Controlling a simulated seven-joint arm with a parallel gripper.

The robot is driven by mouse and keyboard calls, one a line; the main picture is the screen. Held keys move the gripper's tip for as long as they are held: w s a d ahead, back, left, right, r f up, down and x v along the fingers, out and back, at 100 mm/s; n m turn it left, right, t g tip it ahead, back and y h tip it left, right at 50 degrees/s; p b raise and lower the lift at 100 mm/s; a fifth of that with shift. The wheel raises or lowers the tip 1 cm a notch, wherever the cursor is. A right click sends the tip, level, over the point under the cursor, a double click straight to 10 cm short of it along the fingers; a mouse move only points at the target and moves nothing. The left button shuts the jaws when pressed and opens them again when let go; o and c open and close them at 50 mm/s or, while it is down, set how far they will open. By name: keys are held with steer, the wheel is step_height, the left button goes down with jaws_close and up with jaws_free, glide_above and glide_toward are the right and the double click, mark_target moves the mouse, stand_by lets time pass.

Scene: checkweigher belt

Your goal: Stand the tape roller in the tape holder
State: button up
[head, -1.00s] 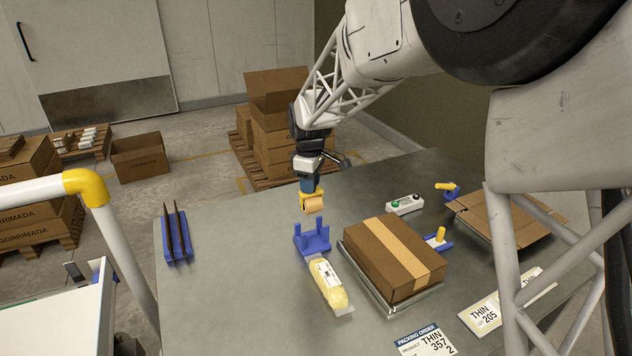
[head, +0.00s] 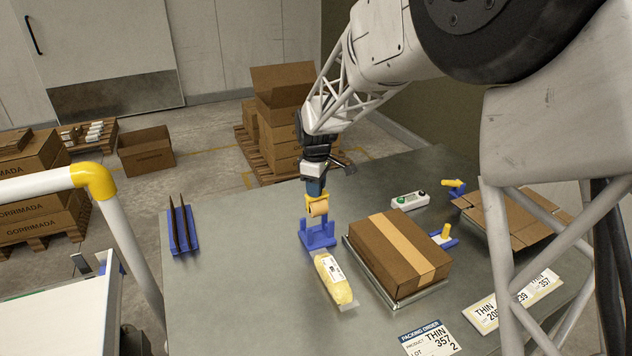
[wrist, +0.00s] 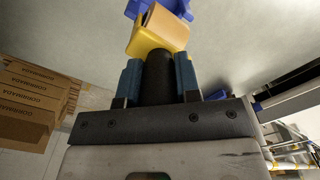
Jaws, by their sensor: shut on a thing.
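The tape roller, a yellow frame with a tan roll (head: 318,208), hangs below my gripper (head: 315,188). My gripper is shut on its dark handle (wrist: 160,78), which shows between the blue fingers in the wrist view. The tape holder (head: 318,240) is a blue stand with upright prongs on the table, just below the roller. A blue part of the holder also shows beyond the roller in the wrist view (wrist: 180,8). In the head view the roll overlaps the top of the holder's prongs. I cannot tell whether they touch.
A yellow bag (head: 334,280) lies right in front of the holder. A taped carton (head: 398,250) on a metal plate stands to its right. A blue rack with dark sheets (head: 182,228) stands at the left. The table between rack and holder is clear.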

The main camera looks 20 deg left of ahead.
mark_target(316, 210)
steer(key=shift+f, duration=4.35)
steer(key=shift+f, duration=0.1)
steer(key=o, duration=1.1)
steer(key=shift+r, duration=3.9)
